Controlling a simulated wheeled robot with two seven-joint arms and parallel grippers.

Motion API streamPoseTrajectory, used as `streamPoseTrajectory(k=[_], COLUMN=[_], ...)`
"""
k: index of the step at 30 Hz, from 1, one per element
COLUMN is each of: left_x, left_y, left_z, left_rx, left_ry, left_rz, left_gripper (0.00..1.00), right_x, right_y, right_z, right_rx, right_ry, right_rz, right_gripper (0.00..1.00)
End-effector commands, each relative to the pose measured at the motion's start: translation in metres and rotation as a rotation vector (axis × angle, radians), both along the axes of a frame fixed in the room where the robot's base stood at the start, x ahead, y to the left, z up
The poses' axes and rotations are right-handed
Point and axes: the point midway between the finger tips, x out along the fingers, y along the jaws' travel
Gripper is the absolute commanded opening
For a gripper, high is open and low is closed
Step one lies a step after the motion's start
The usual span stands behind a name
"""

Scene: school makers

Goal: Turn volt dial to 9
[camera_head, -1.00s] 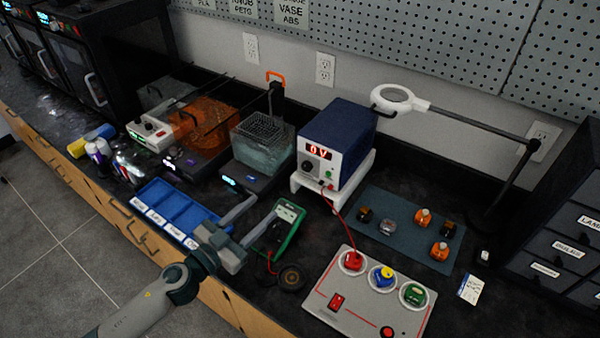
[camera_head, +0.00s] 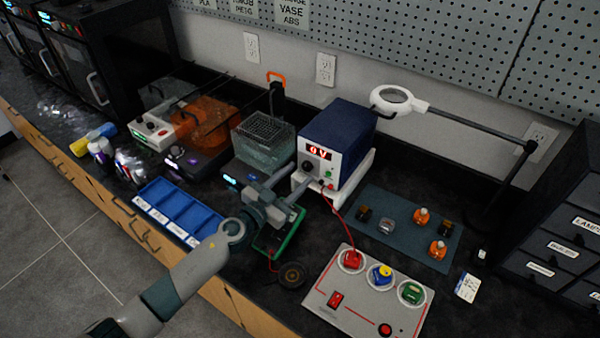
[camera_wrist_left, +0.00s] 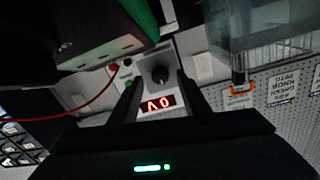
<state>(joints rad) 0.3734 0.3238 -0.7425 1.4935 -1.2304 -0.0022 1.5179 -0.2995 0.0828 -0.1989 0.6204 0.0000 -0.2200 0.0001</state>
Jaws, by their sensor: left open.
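The power supply (camera_head: 338,132) is a blue box with a light front panel, standing on a white stand. Its red display (camera_head: 319,154) reads 0 V; it shows upside down in the left wrist view (camera_wrist_left: 158,104). The dark round volt dial (camera_head: 307,166) is below the display; in the left wrist view the dial (camera_wrist_left: 160,74) lies between my finger lines. My left gripper (camera_head: 294,177) is open, its two fingers pointing at the panel. In the left wrist view the fingers (camera_wrist_left: 160,88) flank the dial and display. I cannot tell whether they touch the dial.
A red cable (camera_head: 337,215) runs from the supply to a grey panel (camera_head: 345,299) with coloured terminals.

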Motion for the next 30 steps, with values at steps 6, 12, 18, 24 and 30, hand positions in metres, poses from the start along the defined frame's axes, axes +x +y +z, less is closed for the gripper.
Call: streamPoseTrajectory(k=[6, 12, 18, 24, 30], left_x=[0.015, 0.017, 0.017, 0.017, 0.017], left_y=[-0.011, -0.013, -0.013, -0.013, -0.013], left_z=[-0.001, 0.0, 0.0, 0.0, 0.0], left_rx=[-0.001, 0.0, 0.0, 0.0, 0.007], left_ry=[0.001, 0.0, 0.0, 0.0, -0.004], left_rz=[0.0, 0.0, 0.0, 0.0, -0.001], left_gripper=[0.43, 0.43, 0.35, 0.01, 0.02], right_x=[0.0, -0.001, -0.001, -0.001, -0.001], right_y=[0.005, 0.007, 0.007, 0.005, 0.002], right_z=[-0.003, -0.003, -0.003, -0.003, -0.002], right_rx=[0.005, 0.007, 0.007, 0.005, 0.002], right_ry=[0.0, 0.001, 0.001, 0.001, 0.001], right_rz=[-0.001, -0.001, 0.0, 0.0, 0.001], right_gripper=[0.31, 0.31, 0.31, 0.31, 0.31])
